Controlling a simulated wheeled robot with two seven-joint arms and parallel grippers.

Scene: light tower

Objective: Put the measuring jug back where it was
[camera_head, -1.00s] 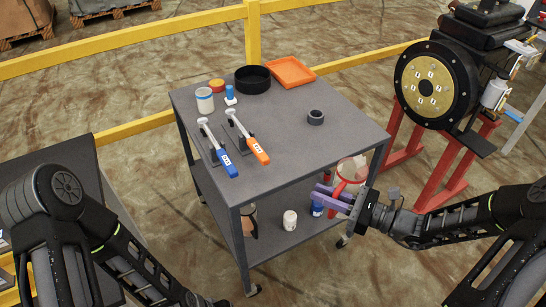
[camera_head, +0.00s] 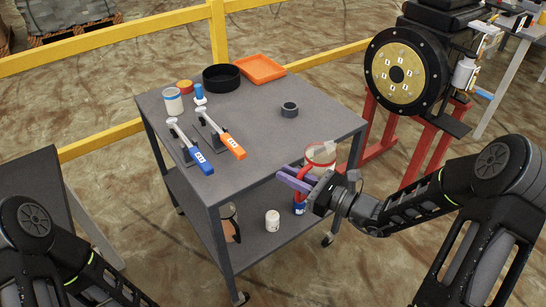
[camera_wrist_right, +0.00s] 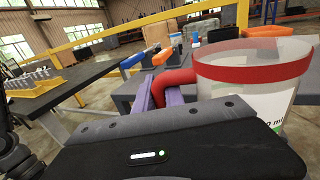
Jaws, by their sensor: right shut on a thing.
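The measuring jug (camera_head: 322,155) is clear with a red rim and a red handle. My right gripper (camera_head: 290,181) has its purple fingers shut on the red handle. The jug is held in the air by the cart's near right edge, its rim overlapping the tabletop edge in the head view. In the right wrist view the jug (camera_wrist_right: 250,90) fills the right side, and the handle (camera_wrist_right: 174,82) lies between the fingers (camera_wrist_right: 158,95). Its base is partly hidden by the gripper. My left arm shows at lower left in the head view, but its gripper is out of frame.
The grey cart top (camera_head: 260,135) holds a black ring (camera_head: 289,109), blue and orange tools (camera_head: 220,140), a black pan (camera_head: 222,78), an orange tray (camera_head: 260,68) and a white jar (camera_head: 173,101). Its lower shelf holds a white container (camera_head: 272,220) and a blue bottle (camera_head: 299,207).

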